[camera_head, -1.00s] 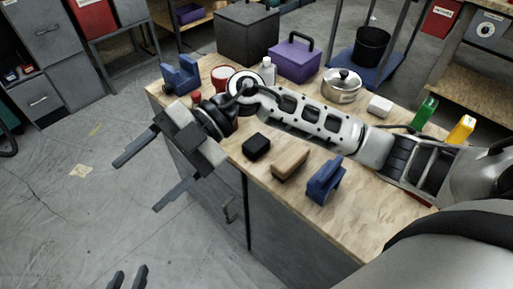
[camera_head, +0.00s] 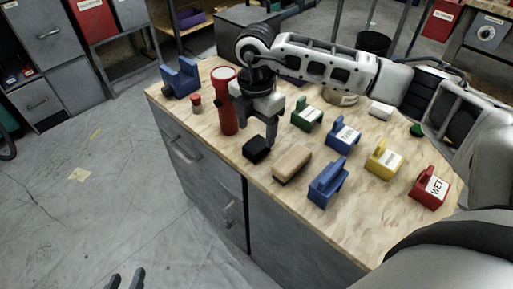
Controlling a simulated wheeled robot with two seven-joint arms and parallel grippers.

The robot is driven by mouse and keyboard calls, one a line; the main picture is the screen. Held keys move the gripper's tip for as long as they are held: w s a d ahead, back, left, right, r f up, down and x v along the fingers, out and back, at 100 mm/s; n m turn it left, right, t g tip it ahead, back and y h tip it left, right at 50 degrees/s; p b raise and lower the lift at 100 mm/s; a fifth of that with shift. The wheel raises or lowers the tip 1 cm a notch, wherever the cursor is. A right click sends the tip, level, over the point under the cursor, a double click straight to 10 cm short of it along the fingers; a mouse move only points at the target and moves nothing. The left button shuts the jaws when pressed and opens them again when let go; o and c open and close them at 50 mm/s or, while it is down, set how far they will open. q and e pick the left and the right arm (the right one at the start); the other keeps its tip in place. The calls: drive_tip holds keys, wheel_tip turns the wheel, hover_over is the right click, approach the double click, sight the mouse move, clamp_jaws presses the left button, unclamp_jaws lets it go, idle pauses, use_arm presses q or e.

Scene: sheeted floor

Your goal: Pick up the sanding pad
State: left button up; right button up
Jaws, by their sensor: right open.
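A small black block (camera_head: 256,150), which looks like the sanding pad though I cannot be sure, lies on the wooden bench top near its front edge. A wooden block with a dark underside (camera_head: 292,162) lies just to its right. My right gripper (camera_head: 257,137) points down, open and empty, with its fingers directly above or around the black block; I cannot tell whether they touch it. My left gripper (camera_head: 127,280) shows only its fingertips at the bottom edge, apart with nothing between them, away from the bench.
A red flashlight-like cylinder (camera_head: 225,102) stands close to the left of my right gripper. A blue handled tool (camera_head: 327,181) and labelled green (camera_head: 306,117), blue (camera_head: 342,137), yellow (camera_head: 383,159) and red (camera_head: 429,188) blocks stand to the right. A blue holder (camera_head: 181,78) stands far left.

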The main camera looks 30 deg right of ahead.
sight(256, 144)
drive_tip(key=f, duration=0.6)
drive_tip(key=shift+w+d+f, duration=0.2)
drive_tip(key=shift+w+f, duration=0.1)
drive_tip(key=c, duration=1.1)
